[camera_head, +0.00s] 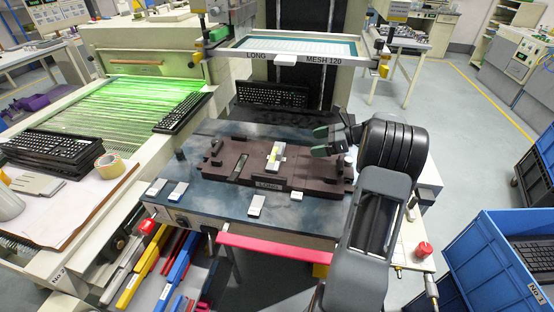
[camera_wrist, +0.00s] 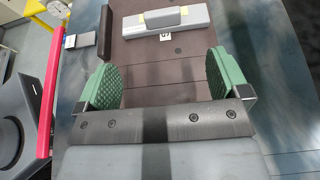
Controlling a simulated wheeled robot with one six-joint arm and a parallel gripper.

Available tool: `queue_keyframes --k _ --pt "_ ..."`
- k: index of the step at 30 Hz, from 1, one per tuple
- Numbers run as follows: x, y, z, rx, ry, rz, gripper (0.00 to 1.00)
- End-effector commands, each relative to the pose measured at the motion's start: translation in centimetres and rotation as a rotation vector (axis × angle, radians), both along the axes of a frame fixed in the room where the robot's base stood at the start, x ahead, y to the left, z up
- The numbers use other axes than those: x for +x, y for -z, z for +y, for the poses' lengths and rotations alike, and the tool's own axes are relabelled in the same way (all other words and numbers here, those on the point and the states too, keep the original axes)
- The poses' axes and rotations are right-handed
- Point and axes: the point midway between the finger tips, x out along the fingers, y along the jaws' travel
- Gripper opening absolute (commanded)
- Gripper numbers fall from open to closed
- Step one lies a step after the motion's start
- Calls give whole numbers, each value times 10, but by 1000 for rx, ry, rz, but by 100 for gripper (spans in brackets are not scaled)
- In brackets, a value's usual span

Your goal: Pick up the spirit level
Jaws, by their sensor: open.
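The spirit level (camera_head: 275,157) looks like a short pale silver bar with yellow parts. It lies on the dark brown fixture plate (camera_head: 222,166) on the blue-grey table. It also shows in the wrist view (camera_wrist: 146,25), near the top, beyond my fingertips. My gripper (camera_head: 322,142) is to the right of the level in the head view. In the wrist view my gripper (camera_wrist: 167,78) has its two green pads wide apart, with only the brown plate between them. It is empty and apart from the level.
A framed mesh screen (camera_head: 290,47) hangs above the back of the table. Several small white blocks (camera_head: 256,205) lie along the table's front. A red bar (camera_head: 275,246) runs along the front edge. Keyboards (camera_head: 60,150) are stacked at left; a blue crate (camera_head: 500,255) stands at right.

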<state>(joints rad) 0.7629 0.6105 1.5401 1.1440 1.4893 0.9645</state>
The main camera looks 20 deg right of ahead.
Motion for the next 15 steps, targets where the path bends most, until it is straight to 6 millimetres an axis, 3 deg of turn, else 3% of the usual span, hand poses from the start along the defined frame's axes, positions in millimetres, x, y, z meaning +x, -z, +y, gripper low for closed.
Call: queue_keyframes --k 9,15 --pt "29 22 40 15 6 4 94" --pt "39 31 55 13 7 3 94"
